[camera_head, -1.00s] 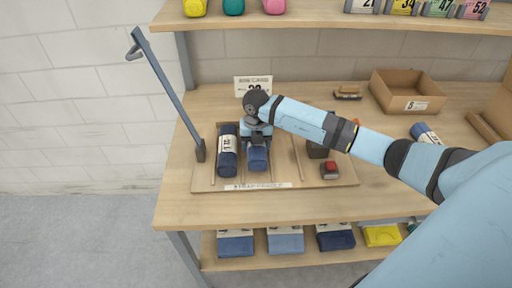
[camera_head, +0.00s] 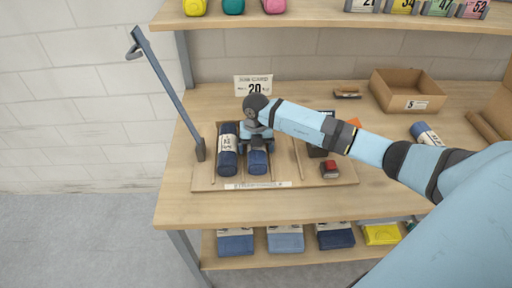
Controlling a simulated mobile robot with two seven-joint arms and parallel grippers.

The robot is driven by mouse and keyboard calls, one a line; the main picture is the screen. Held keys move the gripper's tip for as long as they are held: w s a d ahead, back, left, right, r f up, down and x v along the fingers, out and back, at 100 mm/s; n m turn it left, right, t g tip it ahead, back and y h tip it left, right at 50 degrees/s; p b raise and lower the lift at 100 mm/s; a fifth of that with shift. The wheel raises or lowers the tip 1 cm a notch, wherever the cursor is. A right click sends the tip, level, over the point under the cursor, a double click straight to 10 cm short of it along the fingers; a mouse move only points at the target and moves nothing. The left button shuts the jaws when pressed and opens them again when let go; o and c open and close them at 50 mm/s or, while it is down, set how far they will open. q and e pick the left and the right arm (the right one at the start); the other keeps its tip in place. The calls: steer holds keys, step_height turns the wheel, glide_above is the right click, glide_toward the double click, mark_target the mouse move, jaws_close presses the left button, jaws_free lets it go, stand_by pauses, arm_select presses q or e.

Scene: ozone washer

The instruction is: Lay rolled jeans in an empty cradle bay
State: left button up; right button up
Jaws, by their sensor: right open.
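The wooden cradle board (camera_head: 205,184) lies on the table, with thin upright dividers forming its bays. A dark blue rolled jeans with a white band (camera_head: 227,155) lies in the left bay. A second blue roll (camera_head: 257,163) lies in the bay to its right, its far part hidden under my right gripper. My right gripper (camera_head: 259,143) is open, right over that roll's far part; I cannot tell whether the fingers touch it. Another blue roll with a pale band (camera_head: 425,134) lies on the table at the right, beyond my arm. My left gripper is not in view.
A card reading 20 (camera_head: 253,88) stands behind the board. A grey-blue post (camera_head: 168,82) leans at the left. A small red-topped block (camera_head: 329,169) sits on the board's right part. An open cardboard box (camera_head: 408,92) stands at the back right. A shelf (camera_head: 330,17) overhangs the back.

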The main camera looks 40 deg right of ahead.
step_height(320, 180, up, 12)
steer(key=shift+f+b, duration=0.15)
steer(key=shift+b, duration=0.6)
